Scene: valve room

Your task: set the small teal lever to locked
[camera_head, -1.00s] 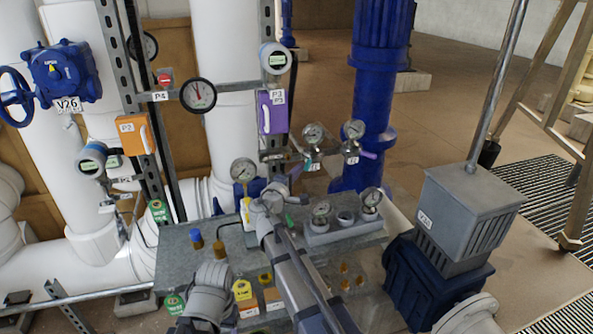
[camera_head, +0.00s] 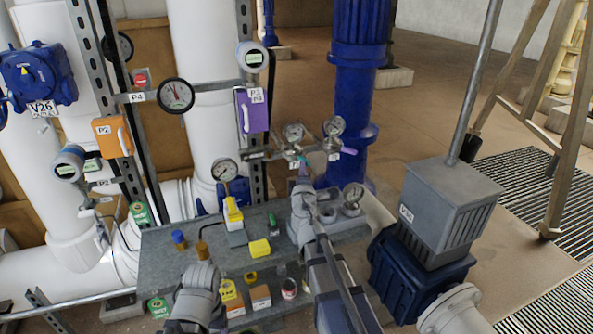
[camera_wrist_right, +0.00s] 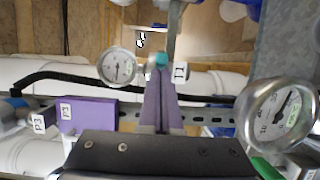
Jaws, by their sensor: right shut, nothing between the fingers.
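The small teal lever (camera_head: 296,169) sits on the pipe below a small round gauge, beyond my right gripper in the head view. In the right wrist view its teal end (camera_wrist_right: 162,60) shows just past my fingertips, beside a white tag. My right gripper (camera_head: 303,179) is shut and empty, and points at the lever. In the wrist view the right fingers (camera_wrist_right: 160,82) are together, and I cannot tell whether they touch the lever. The lever's full shape and angle are mostly hidden. My left arm shows at the bottom of the head view, but its gripper does not.
A purple lever (camera_head: 348,151) and gauge (camera_head: 334,126) are right of the teal lever. The purple P3 box (camera_head: 252,112) is left. A nearer gauge (camera_wrist_right: 280,112) stands close on the right in the wrist view. A metal table (camera_head: 165,250) holds several small items.

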